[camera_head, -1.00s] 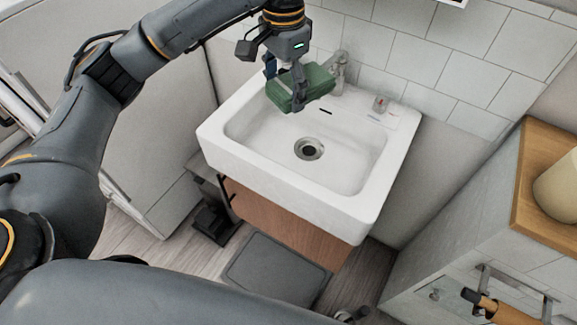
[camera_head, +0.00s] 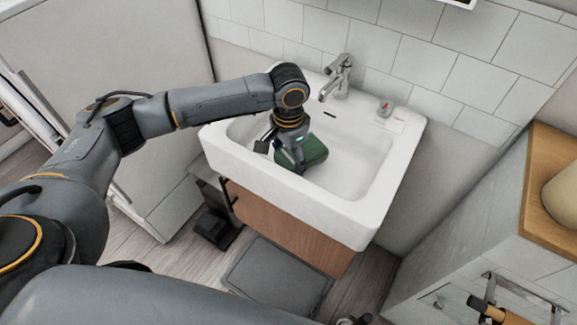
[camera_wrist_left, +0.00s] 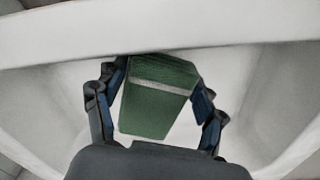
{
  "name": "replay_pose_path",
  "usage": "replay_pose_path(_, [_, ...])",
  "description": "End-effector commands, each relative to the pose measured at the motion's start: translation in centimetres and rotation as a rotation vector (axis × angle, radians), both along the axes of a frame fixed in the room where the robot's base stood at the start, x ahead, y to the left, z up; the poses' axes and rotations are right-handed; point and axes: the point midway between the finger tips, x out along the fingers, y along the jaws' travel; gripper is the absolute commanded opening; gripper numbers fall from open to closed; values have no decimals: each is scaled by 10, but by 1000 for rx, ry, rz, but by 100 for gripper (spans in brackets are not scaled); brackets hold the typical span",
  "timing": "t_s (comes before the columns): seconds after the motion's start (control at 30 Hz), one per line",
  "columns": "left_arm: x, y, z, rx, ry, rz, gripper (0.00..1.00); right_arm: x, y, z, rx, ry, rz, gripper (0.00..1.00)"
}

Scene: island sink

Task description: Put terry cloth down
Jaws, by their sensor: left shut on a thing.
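The terry cloth (camera_head: 313,150) is a green folded block. My left gripper (camera_head: 290,160) is shut on it, inside the white sink basin, toward the basin's left side. In the left wrist view the cloth (camera_wrist_left: 158,95), with a pale stripe across it, sits between the two fingers of the left gripper (camera_wrist_left: 160,105). The basin wall shows behind it. I cannot tell whether the cloth touches the basin floor. The drain is hidden in the head view. My right gripper is not in view.
The white sink (camera_head: 395,165) has free room in the right of its basin. A chrome faucet (camera_head: 338,78) stands at its back edge. A small grey and red item (camera_head: 385,107) lies on the right rim. A wooden-topped cabinet (camera_head: 545,200) stands to the right.

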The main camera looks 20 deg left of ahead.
Motion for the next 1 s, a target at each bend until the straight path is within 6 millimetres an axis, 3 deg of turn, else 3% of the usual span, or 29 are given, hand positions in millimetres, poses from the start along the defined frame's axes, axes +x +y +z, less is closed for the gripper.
replay_pose_path(0.1, [-1,0,-23,0,4,1,39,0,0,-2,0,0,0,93])
replay_pose_path(0.2, [0,0,-34,1,1,1,39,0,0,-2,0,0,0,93])
replay_pose_path(0.6, [0,0,-39,1,1,1,39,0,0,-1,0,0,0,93])
replay_pose_path(0.63, [0,0,-39,1,1,1,72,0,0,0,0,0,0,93])
replay_pose_path(0.73, [0,0,-39,1,1,0,92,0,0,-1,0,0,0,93])
replay_pose_path(1.0, [0,0,-39,1,1,0,92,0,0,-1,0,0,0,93])
